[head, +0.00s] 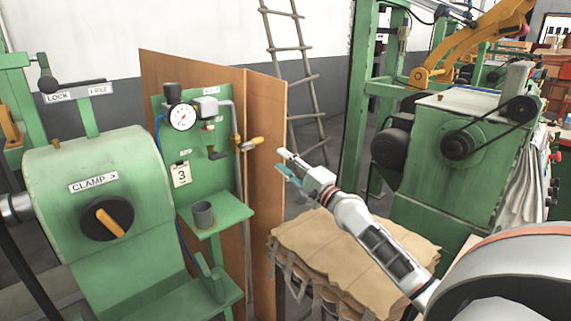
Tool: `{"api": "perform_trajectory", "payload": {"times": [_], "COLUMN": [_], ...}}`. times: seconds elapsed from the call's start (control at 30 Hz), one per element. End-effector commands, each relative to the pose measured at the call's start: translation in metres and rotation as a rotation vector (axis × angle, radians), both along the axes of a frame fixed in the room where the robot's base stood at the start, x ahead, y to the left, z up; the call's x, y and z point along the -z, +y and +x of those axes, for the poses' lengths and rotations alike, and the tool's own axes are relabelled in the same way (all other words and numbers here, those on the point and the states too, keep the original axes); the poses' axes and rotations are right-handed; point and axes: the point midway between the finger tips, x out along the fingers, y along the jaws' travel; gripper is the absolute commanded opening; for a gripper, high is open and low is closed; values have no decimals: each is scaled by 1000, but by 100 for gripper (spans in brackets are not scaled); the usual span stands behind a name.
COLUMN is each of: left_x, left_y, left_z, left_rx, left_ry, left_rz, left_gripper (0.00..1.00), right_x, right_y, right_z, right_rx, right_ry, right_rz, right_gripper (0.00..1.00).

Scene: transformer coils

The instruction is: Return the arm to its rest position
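My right arm comes in from the lower right and reaches up and left. One finger looks pale and the other teal. Their tips stand a little apart, and I see nothing held between them. My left gripper is not in view.
A stack of brown sheets (345,262) lies below my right forearm. A green clamp machine (100,185) with a black knob stands at the left. A grey cup (202,214) sits on a green shelf. A belt-driven green machine (455,150) and a ladder (297,80) stand behind.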

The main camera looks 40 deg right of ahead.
Motion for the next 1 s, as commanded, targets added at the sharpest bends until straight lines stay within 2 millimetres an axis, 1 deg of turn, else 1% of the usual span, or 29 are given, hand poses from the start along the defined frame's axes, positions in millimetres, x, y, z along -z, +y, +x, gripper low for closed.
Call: {"api": "perform_trajectory", "payload": {"times": [0.13, 0.57, 0.67, 0.77, 0.83, 0.87, 0.9, 0.93, 0.97, 1.0], "left_x": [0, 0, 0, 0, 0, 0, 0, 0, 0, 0], "left_y": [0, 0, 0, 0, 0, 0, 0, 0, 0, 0], "left_z": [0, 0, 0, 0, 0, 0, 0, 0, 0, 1], "left_rx": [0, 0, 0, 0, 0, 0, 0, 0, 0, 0], "left_ry": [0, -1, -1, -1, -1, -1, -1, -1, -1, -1], "left_rz": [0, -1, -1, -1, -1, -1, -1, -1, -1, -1], "left_gripper": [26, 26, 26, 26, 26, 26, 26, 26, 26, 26], "right_x": [1, 1, 3, 19, 40, 52, 70, 85, 100, 120], "right_y": [0, 0, 2, 18, 40, 51, 68, 80, 93, 110], "right_z": [-4, -3, -4, -8, -14, -18, -25, -31, -39, -50], "right_rx": [0, 0, -2, -18, -38, -49, -69, -84, -100, -124], "right_ry": [0, 0, 4, 35, 75, 97, 128, 152, 179, 212], "right_rz": [0, 0, -10, -77, -179, -236, -324, -397, -475, -581], "right_gripper": [30, 30, 30, 30, 30, 30, 30, 30, 30, 30]}}
